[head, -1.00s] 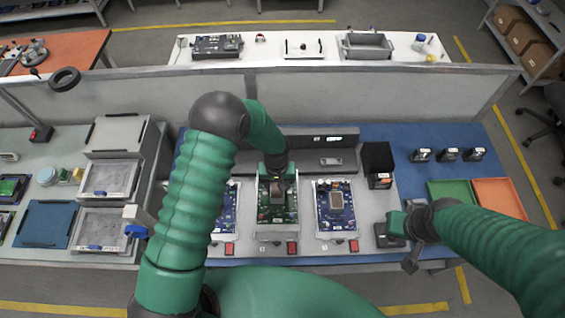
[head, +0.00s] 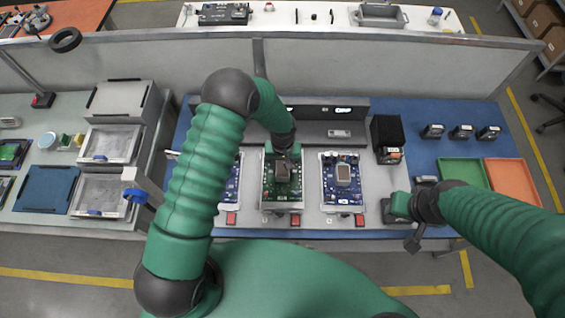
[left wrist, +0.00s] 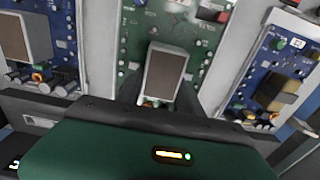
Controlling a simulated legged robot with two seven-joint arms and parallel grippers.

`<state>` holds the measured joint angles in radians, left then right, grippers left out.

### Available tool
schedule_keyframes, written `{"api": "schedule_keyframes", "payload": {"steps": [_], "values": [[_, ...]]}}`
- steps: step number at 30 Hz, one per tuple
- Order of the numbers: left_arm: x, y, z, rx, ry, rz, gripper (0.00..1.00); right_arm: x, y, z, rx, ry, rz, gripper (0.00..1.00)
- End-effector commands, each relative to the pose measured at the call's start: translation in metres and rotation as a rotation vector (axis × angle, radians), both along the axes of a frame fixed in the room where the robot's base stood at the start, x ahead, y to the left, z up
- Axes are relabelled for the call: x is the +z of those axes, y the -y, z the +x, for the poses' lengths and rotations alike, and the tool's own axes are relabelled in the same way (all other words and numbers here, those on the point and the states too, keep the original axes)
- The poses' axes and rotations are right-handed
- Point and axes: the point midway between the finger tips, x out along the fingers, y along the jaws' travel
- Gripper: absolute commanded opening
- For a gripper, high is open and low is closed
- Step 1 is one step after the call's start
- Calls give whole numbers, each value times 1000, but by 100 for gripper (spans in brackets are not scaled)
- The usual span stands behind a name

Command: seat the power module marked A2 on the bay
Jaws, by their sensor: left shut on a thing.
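My left gripper (head: 284,158) reaches down over the middle, green board (head: 268,190) and is shut on a grey power module with a brown top (left wrist: 165,75). In the left wrist view its dark fingers flank the module, just over the green board (left wrist: 135,22). I cannot tell whether the module is fully down in its bay, and no A2 mark is legible. My right gripper (head: 402,206) is low at the right of the boards, beside a dark block; its finger opening is not clear.
Blue boards stand left (head: 232,188) and right (head: 328,180) of the green one, with red buttons in front. A black holder (head: 386,131), several small black units (head: 461,131), a green tray (head: 465,160) and an orange tray (head: 509,161) are to the right.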

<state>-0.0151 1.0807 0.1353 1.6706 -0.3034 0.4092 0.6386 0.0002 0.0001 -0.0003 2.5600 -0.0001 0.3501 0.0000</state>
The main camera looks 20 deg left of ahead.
Motion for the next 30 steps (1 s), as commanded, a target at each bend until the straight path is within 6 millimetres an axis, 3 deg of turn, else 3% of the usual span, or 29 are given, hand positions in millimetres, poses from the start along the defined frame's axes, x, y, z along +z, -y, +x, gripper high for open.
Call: {"api": "schedule_keyframes", "payload": {"steps": [30], "values": [[1,3,-3,0,1,0,0,1,0,0,0,0,0,38]]}}
